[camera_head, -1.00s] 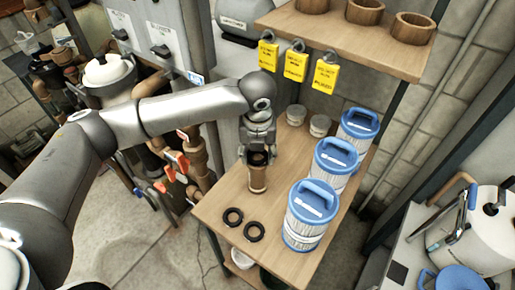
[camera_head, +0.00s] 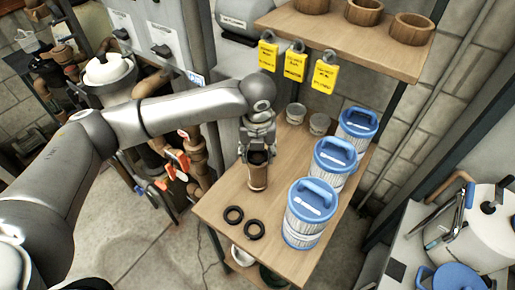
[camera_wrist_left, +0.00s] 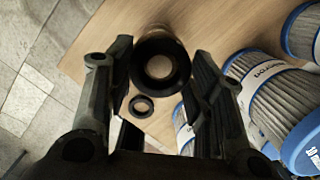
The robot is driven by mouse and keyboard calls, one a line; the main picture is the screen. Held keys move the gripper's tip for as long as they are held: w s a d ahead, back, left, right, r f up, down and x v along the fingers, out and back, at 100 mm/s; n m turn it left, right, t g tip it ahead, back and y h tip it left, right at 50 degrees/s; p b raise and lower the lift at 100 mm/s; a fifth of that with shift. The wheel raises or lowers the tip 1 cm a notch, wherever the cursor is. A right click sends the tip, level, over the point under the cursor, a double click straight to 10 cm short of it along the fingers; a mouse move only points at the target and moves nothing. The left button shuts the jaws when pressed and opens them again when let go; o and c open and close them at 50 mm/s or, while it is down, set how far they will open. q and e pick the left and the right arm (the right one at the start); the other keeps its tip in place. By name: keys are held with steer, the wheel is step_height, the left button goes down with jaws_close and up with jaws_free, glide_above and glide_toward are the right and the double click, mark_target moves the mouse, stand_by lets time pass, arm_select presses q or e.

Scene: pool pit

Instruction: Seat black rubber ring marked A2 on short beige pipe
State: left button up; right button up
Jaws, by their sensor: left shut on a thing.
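A short beige pipe (camera_head: 258,180) stands upright on the wooden bench. My left gripper (camera_head: 257,153) points down over its top and is shut on a black rubber ring. In the left wrist view the held ring (camera_wrist_left: 161,83) lies between the two fingers, lined up with the pipe mouth (camera_wrist_left: 159,67); beige pipe wall shows past it. I cannot tell how far the ring is down on the pipe, nor read its marking. Two other black rings (camera_head: 233,215) (camera_head: 254,231) lie flat near the bench's front edge. My right gripper is out of view.
Several blue-topped filter cartridges (camera_head: 311,212) line the bench's right side. Two small cans (camera_head: 319,124) stand at the back. Yellow tags (camera_head: 324,76) hang under a shelf (camera_head: 350,40) with wooden cups. Bare bench lies left of the pipe.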

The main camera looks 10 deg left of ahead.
arm_select(q)
steer(key=shift+f+p, duration=0.25)
steer(key=shift+p, duration=0.1)
stand_by(0.7)
steer(key=shift+p, duration=0.5)
stand_by(0.5)
steer(key=o, duration=0.9)
steer(key=shift+c, duration=0.2)
steer(key=o, duration=0.4)
steer(key=shift+r, duration=0.1)
